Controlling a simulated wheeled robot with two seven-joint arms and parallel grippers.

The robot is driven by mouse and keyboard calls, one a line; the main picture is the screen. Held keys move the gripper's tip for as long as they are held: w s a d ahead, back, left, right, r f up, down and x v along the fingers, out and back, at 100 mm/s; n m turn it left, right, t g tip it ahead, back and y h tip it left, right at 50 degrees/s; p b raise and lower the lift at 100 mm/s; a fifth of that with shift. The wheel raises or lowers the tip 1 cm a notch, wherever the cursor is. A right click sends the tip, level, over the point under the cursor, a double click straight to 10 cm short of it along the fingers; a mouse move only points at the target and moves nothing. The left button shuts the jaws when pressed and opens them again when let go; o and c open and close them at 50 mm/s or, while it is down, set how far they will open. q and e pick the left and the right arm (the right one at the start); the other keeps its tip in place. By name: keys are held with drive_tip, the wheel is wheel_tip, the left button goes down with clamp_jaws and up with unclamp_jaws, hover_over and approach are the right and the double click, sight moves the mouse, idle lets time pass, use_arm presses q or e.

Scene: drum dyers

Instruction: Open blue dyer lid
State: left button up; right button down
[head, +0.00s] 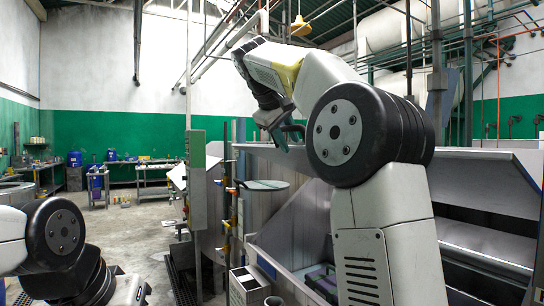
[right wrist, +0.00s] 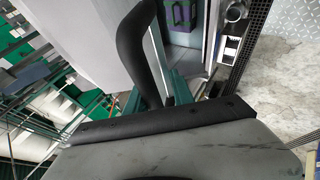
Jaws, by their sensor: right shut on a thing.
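The dyer is a large grey-blue metal machine (head: 300,228) at the centre right of the head view, partly hidden behind my right arm. Its front bay stands open, with a slanted panel and a purple and green part (head: 320,281) low inside. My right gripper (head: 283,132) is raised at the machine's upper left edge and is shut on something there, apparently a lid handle. In the right wrist view a black curved bar (right wrist: 142,50) rises beside a pale panel (right wrist: 90,40); the grip itself is mostly hidden. My left arm shows at lower left, but its gripper is out of frame.
Open concrete floor (head: 130,235) lies to the left, with benches and blue drums (head: 74,159) at the far wall.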

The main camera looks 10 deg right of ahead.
drive_tip(key=shift+w+d+r, duration=0.1)
drive_tip(key=shift+d+r, duration=0.4)
drive_tip(key=shift+r, duration=0.1)
drive_tip(key=c, duration=1.4)
unclamp_jaws()
drive_tip(key=shift+o, duration=0.2)
drive_tip(key=shift+a, duration=0.1)
drive_tip(key=shift+a, duration=0.1)
drive_tip(key=shift+a+r, duration=0.15)
drive_tip(key=shift+r, duration=0.05)
drive_tip(key=v, duration=0.7)
drive_tip(key=shift+s, duration=0.25)
